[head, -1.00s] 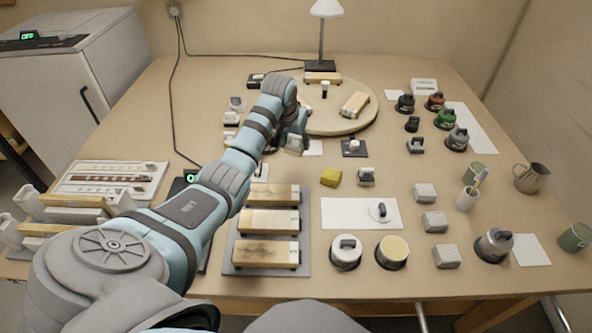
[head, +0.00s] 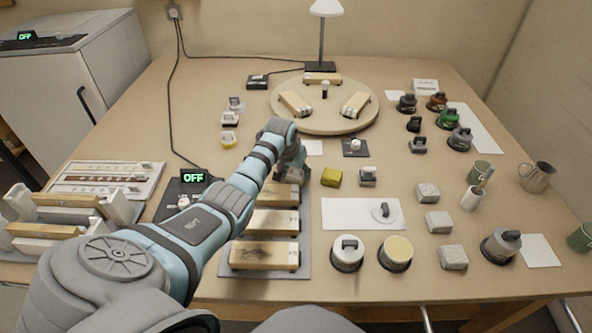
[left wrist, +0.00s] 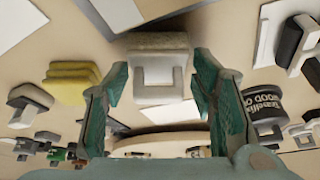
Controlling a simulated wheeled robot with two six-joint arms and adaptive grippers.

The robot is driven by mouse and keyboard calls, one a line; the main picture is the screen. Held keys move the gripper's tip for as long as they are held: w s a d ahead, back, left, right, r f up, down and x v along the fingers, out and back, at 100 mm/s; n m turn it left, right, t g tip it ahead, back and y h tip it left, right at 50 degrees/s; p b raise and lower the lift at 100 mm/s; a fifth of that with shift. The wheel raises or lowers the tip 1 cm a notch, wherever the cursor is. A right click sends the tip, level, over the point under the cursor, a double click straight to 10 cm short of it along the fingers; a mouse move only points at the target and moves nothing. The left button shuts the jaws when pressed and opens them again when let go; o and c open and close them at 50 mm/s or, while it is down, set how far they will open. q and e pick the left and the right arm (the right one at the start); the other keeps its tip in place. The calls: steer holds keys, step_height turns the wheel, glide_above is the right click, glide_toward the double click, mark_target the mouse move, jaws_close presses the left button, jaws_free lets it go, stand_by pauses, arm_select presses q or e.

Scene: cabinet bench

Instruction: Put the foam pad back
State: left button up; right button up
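My left gripper (head: 292,168) is over the bench, just left of a yellow sponge (head: 331,177) and above the far end of the grey tray (head: 308,240). In the left wrist view the fingers (left wrist: 160,88) stand on either side of a pale block with a beige fuzzy face and a light grip, which looks like the foam pad (left wrist: 158,66). In the head view the pad is hidden by the gripper. The yellow sponge also shows in the left wrist view (left wrist: 72,82). My right gripper is not in view.
The grey tray holds wooden blocks (head: 264,256). A dark-handled pad (head: 367,177) stands right of the sponge. A round turntable (head: 330,122) with wooden blocks is at the back. A white sheet (head: 340,215) lies in front.

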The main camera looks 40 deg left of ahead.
arm_select(q)
steer(key=shift+o, duration=0.5)
steer(key=shift+r, duration=0.25)
steer(key=p+v, duration=0.5)
steer(key=v, duration=0.7)
steer(key=shift+w, duration=0.1)
